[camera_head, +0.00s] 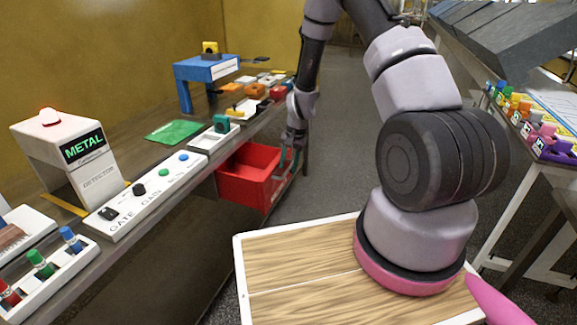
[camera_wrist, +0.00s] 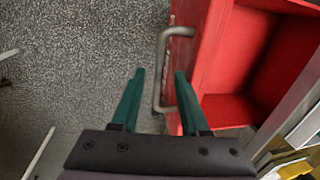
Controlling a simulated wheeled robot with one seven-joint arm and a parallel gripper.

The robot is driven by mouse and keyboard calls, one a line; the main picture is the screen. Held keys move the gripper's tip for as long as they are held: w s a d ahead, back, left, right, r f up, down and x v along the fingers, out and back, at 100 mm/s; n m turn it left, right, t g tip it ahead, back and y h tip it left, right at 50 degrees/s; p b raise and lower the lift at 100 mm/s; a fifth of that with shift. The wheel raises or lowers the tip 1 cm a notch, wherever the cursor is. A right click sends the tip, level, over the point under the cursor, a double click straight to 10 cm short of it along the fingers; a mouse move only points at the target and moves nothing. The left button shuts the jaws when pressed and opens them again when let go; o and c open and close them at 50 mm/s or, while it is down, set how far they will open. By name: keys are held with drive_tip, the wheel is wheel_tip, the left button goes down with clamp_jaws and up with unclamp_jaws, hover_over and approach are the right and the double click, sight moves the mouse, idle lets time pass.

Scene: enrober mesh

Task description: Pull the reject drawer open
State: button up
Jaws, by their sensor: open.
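The red reject drawer (camera_head: 240,190) stands pulled out from under the bench front in the head view, and its empty inside shows. In the wrist view the red drawer (camera_wrist: 228,108) fills the right side, with its grey bar handle (camera_wrist: 160,68) on its front. My gripper (camera_head: 289,160) is at the drawer's front end. In the wrist view my gripper (camera_wrist: 159,73) has two green fingers spread apart. The lower part of the handle shows between them, with gaps visible on the finger sides. Whether a finger touches the handle is unclear.
The bench carries a metal detector (camera_head: 78,160), a button panel (camera_head: 150,195), a green mat (camera_head: 173,131) and a blue arch (camera_head: 207,70). A table with colourful items (camera_head: 540,135) is at right. The grey floor (camera_head: 335,130) beyond the drawer is clear.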

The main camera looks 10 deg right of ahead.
wheel_tip(320, 180, up, 10)
drive_tip(key=s+d, duration=0.1)
drive_tip(key=shift+d, duration=0.25)
drive_tip(key=s+r+n+t, duration=0.1)
drive_tip(key=s+r, duration=0.3)
drive_tip(key=r, duration=0.8)
drive_tip(key=s+r+t, duration=0.2)
drive_tip(key=s+r, duration=0.1)
drive_tip(key=r, duration=0.9)
drive_tip(key=s+d+r+n+t, duration=0.1)
drive_tip(key=s+r, duration=0.5)
drive_tip(key=s, duration=0.4)
drive_tip(key=s+d+r+t, duration=0.1)
drive_tip(key=s+r+t, duration=0.1)
drive_tip(key=s+r, duration=0.5)
drive_tip(key=s, duration=0.3)
drive_tip(key=shift+r+n, duration=0.15)
drive_tip(key=shift+n, duration=0.25)
